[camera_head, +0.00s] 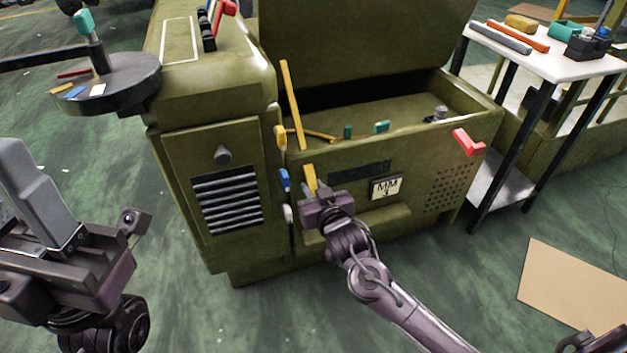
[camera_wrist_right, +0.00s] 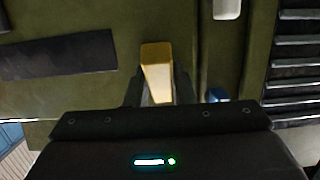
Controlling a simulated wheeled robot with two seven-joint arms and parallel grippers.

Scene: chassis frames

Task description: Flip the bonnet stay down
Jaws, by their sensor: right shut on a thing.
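A yellow bar (camera_head: 292,105) stands tilted at the left end of the open bay, in front of the raised olive bonnet (camera_head: 365,40). It looks like the bonnet stay. My right gripper (camera_head: 312,189) is at the front panel below it, shut on a short yellow handle (camera_head: 310,176). The handle also shows between the fingers in the right wrist view (camera_wrist_right: 157,72). I cannot tell whether the handle joins the tilted bar. My left gripper (camera_head: 30,185) is at the far left, away from the chassis; its jaw opening does not show clearly.
A blue knob (camera_head: 284,180) and a white knob (camera_head: 288,213) sit just left of my right gripper. A red handle (camera_head: 468,143) sticks out at the right of the panel. A white-topped cart (camera_head: 548,62) stands at right, a round tray (camera_head: 127,82) at left.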

